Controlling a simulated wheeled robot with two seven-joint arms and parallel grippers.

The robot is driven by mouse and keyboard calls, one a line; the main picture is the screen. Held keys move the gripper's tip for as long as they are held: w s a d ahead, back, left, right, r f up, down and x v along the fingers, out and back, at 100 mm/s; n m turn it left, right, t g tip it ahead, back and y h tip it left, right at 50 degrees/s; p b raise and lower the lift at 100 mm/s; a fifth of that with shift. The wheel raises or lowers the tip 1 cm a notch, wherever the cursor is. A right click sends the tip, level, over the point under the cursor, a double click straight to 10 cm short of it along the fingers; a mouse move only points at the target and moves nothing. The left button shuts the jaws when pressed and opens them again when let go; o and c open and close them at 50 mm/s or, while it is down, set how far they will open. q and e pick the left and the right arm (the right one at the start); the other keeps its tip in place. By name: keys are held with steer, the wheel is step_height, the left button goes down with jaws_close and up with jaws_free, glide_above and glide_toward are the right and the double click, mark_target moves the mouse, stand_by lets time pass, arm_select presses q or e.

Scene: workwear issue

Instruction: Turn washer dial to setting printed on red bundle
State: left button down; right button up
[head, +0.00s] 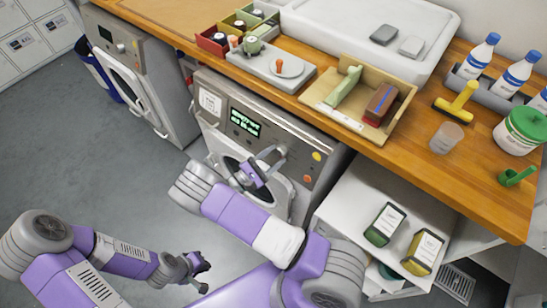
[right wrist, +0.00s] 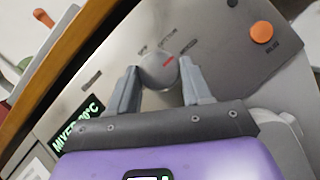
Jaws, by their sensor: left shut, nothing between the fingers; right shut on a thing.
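The washer (head: 236,104) under the counter has a display (head: 245,122), which also shows in the right wrist view (right wrist: 78,122) and reads MIXED with a temperature in °C. My right gripper (head: 272,156) is at the panel, shut on the round grey dial (right wrist: 157,70), one finger on each side. A red mark shows at the dial's edge, with small labels around it, too blurred to read surely. The dark red bundle (head: 381,103) with a blue stripe lies in the wooden tray; its print is not legible. My left gripper (head: 200,268) is shut and empty, low over the floor.
An orange button (right wrist: 262,32) sits beside the dial. A second washer (head: 150,75) stands left. The counter holds bottles (head: 482,56), a yellow tool (head: 457,101) and a cup (head: 446,137). Floor at left is clear.

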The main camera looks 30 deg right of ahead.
stand_by(0.4)
steer(key=o, duration=1)
steer(key=shift+o, duration=0.2)
steer(key=shift+a, duration=0.1)
steer(key=w+v, duration=0.1)
steer(key=v, duration=0.6)
steer(key=shift+s+a+p, duration=0.25)
steer(key=shift+s+p, duration=0.2)
steer(key=shift+s, duration=0.05)
steer(key=shift+f, duration=0.1)
